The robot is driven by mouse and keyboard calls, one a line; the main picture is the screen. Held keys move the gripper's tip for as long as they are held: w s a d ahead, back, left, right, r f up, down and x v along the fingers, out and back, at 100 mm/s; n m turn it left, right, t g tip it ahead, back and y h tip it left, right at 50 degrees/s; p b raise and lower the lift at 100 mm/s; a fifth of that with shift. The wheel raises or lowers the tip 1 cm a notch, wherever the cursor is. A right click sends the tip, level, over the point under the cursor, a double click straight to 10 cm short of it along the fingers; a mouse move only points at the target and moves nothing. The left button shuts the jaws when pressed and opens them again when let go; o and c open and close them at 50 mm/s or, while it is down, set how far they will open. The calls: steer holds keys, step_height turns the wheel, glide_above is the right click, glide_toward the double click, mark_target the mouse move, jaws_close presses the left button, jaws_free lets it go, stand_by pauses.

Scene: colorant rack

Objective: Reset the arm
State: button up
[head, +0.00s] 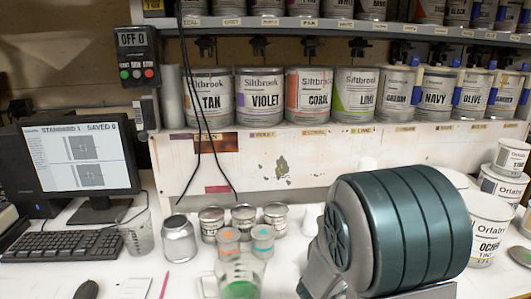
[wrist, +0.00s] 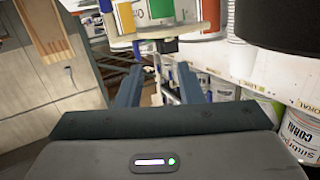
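My gripper (wrist: 160,86) shows in the wrist view, with its two dark fingers apart and nothing held between them. Shelf cans and a pale shelf edge lie beyond and above the fingertips, apart from them. In the head view the gripper itself cannot be made out. A large dark teal ribbed link of my arm fills the right front and hides part of the bench.
A rack of labelled cans (head: 260,95) spans the back. On the bench stand a monitor (head: 80,160), a keyboard (head: 65,245), small tins (head: 211,222), a beaker with green liquid (head: 240,275) and stacked cans (head: 490,230) at right. Two dark cables hang before the rack.

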steer(key=w+a+n+t+y, duration=0.3)
steer(key=a+n+y, duration=0.1)
steer(key=a+y, duration=0.4)
steer(key=s+a+r+n+g+y, duration=0.1)
steer(key=s+a+n+g+y, duration=0.3)
steer(key=s+a, duration=0.5)
steer(key=s+n+y, duration=0.1)
steer(key=n+y, duration=0.1)
steer(key=y, duration=0.1)
steer(key=shift+s+a+r+g+y, duration=0.15)
steer(key=shift+s+r+g+y, duration=0.15)
steer(key=shift+s+g, duration=0.1)
steer(key=s+d+g, duration=0.1)
steer(key=s, duration=0.2)
steer(key=s+n+g+h, duration=0.1)
steer(key=s, duration=0.3)
steer(key=s+d+n+g, duration=0.1)
steer(key=s+g, duration=0.1)
steer(key=s, duration=0.2)
steer(key=shift+d+h, duration=0.3)
steer(key=shift+c, duration=0.7)
steer(key=shift+a, duration=0.15)
